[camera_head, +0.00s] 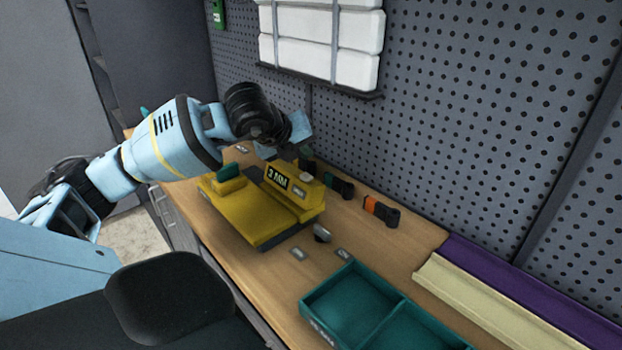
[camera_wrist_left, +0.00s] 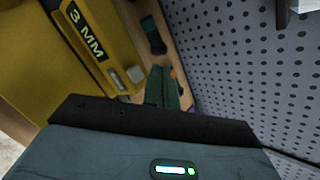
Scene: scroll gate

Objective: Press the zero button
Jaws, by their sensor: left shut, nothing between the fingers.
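A yellow gauge (camera_head: 236,208) with a "3 MM" display (camera_head: 278,177) stands on the wooden bench. My left gripper (camera_head: 305,161) is shut and empty, behind and above the button end of the gauge. In the left wrist view its fingers (camera_wrist_left: 161,76) appear right of the button, apart from it in the picture. Contact cannot be told. My right gripper is not in view.
A teal divided tray (camera_head: 345,292) stands at the front. Small grey plates lie around the gauge. Orange-black (camera_head: 381,211) and green-black (camera_head: 340,185) pieces lie behind it. A perforated wall (camera_head: 480,110) closes the back. Cream and purple strips (camera_head: 500,300) lie right.

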